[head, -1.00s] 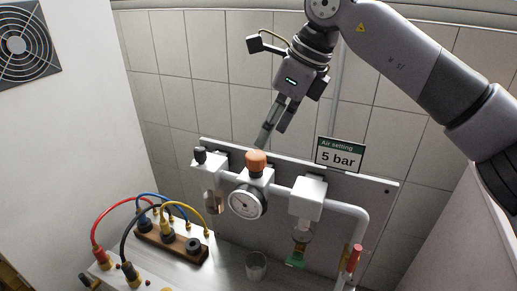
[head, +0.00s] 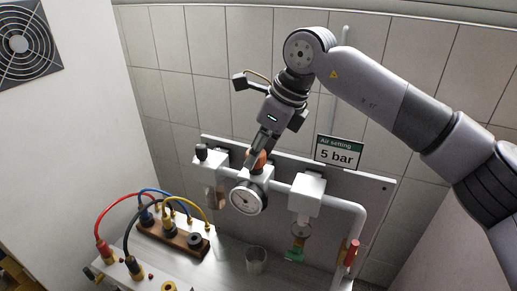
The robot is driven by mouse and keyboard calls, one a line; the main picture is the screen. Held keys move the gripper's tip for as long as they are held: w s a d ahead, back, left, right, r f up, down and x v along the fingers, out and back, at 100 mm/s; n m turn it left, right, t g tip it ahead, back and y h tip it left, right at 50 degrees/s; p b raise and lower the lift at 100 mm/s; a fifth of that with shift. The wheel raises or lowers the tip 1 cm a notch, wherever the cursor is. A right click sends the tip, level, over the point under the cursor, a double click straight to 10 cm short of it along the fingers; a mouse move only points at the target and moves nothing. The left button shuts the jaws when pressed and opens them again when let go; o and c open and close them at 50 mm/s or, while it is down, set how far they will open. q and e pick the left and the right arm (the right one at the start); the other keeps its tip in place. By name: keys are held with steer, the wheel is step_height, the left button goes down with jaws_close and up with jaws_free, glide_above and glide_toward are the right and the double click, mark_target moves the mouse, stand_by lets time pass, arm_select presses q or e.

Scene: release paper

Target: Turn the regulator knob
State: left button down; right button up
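The orange regulator knob (head: 258,160) sits on top of the regulator body, above a round white pressure gauge (head: 246,198). My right gripper (head: 260,151) comes down from above, with its fingers at the knob and partly covering it. I cannot tell whether the fingers are closed on the knob or only beside it. A sign (head: 339,152) on the panel reads "Air setting 5 bar". The gauge's needle is too small to read. My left gripper is not in view.
A black-capped unit (head: 202,152) stands left of the regulator and a white block (head: 307,190) right of it. A red-handled valve (head: 352,252) is on the pipe. A clear glass (head: 256,260) and a wooden block with cables (head: 173,238) are on the bench below.

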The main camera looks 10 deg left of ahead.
steer(key=c, duration=0.8)
steer(key=shift+f+m+t+b, duration=0.1)
steer(key=shift+m+t+b, duration=0.3)
steer(key=shift+b, duration=0.45)
steer(key=m+t+b, duration=0.1)
steer(key=m+b, duration=0.3)
steer(key=shift+s+a+h+b, duration=0.1)
steer(key=shift+s+h+b, duration=0.05)
steer(key=shift+h+b, duration=0.25)
steer(key=m+t+h+b, duration=0.1)
steer(key=m+b, duration=0.2)
steer(key=shift+m, duration=0.4)
steer(key=m+h+b, duration=0.1)
steer(key=m, duration=0.1)
steer(key=shift+s+a+m+t, duration=0.1)
steer(key=shift+a+m+t, duration=0.05)
steer(key=shift+m+t, duration=0.2)
steer(key=shift+m+h+b, duration=0.3)
steer(key=shift+m+b, duration=0.15)
steer(key=shift+m, duration=0.5)
steer(key=m, duration=0.1)
steer(key=m+h, duration=0.1)
steer(key=m, duration=0.2)
steer(key=shift+a+r+h, duration=0.1)
steer(key=shift+r+h, duration=0.15)
steer(key=shift+h, duration=0.15)
steer(key=shift+m, duration=0.4)
